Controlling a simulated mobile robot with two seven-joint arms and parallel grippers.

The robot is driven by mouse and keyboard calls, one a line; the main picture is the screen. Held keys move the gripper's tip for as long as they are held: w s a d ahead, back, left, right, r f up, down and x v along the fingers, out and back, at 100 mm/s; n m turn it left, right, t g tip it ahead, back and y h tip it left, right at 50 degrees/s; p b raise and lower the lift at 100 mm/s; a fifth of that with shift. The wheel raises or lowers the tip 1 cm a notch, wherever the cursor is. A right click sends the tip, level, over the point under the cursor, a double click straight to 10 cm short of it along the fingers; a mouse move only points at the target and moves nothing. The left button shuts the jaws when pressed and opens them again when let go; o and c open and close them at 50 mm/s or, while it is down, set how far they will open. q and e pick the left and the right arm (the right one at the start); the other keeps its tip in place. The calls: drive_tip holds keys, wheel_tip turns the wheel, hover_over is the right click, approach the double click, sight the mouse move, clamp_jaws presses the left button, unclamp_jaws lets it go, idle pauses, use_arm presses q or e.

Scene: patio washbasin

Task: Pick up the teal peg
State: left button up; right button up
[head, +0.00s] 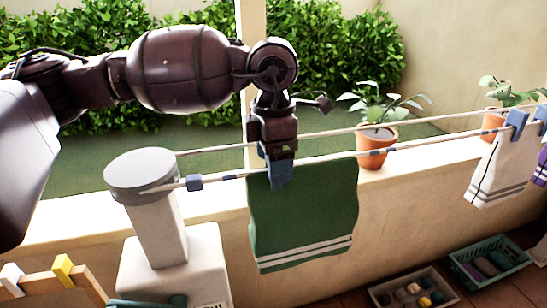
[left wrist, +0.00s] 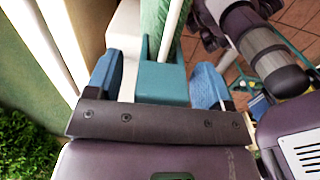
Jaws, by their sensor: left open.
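The teal peg (left wrist: 163,84) shows in the left wrist view, between the two blue fingers of my left gripper (left wrist: 156,66). Gaps show on both sides of it, so the fingers are around it but not closed on it. In the head view my left gripper (head: 280,178) points down at the clothesline, over the top edge of a green towel (head: 305,215) with white stripes. The peg cannot be made out there, behind the finger. My right gripper does not show clearly in either view.
Two rope lines (head: 400,147) run right from a grey-capped post (head: 141,172). A small blue clip (head: 194,182) sits on the near line. A white towel (head: 492,170) hangs at right. Potted plants (head: 376,147) stand on the wall ledge. Baskets (head: 490,262) lie on the floor.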

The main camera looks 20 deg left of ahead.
use_arm(q)
drive_tip(key=shift+f, duration=0.1)
drive_tip(key=c, duration=1)
